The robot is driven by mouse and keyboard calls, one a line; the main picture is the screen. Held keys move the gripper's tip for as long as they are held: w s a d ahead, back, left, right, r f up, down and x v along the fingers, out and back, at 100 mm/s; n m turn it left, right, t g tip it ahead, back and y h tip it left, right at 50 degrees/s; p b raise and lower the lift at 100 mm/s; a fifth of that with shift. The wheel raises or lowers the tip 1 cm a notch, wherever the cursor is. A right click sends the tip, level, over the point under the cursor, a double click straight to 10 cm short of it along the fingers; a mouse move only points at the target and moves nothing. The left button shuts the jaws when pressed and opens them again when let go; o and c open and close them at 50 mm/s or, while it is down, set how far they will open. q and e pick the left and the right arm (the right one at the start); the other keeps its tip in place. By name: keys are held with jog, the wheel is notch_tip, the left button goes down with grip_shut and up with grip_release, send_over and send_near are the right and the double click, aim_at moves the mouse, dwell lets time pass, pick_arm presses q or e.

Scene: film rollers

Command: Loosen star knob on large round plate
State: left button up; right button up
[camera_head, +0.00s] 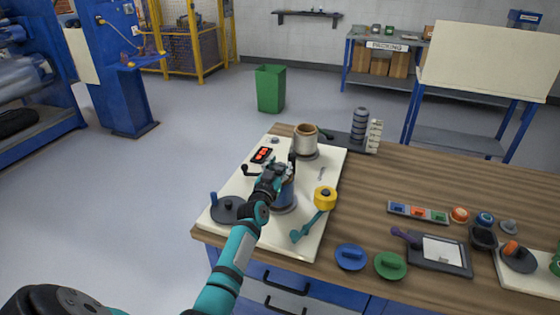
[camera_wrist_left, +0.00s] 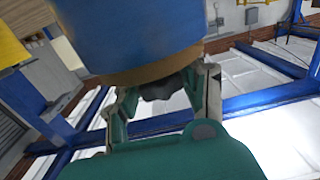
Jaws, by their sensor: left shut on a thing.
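My left gripper (camera_head: 276,176) is over the pale board (camera_head: 318,232) on the wooden table, right at a blue cylinder (camera_head: 287,194) that stands on a round base. In the left wrist view, the fingers of my left gripper (camera_wrist_left: 165,88) are shut on a dark lobed knob (camera_wrist_left: 163,91). The knob sits against the brown-rimmed end of the blue cylinder (camera_wrist_left: 130,35). A dark round plate (camera_head: 228,209) with a blue peg and a small central knob lies at the board's left edge, apart from the gripper. My right gripper is not in view.
A tan cylinder (camera_head: 306,142) stands behind the blue one.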

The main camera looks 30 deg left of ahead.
pick_arm(q)
jog(key=shift+y, duration=0.3)
jog(key=o, duration=1.2)
jog(key=shift+s, duration=0.1)
jog(key=shift+s+d+f, duration=0.1)
jog(key=shift+s+d, duration=0.05)
jog(key=shift+s, duration=0.1)
jog(key=v, duration=1.1)
jog(key=shift+s, duration=0.2)
jog(key=shift+d, duration=0.15)
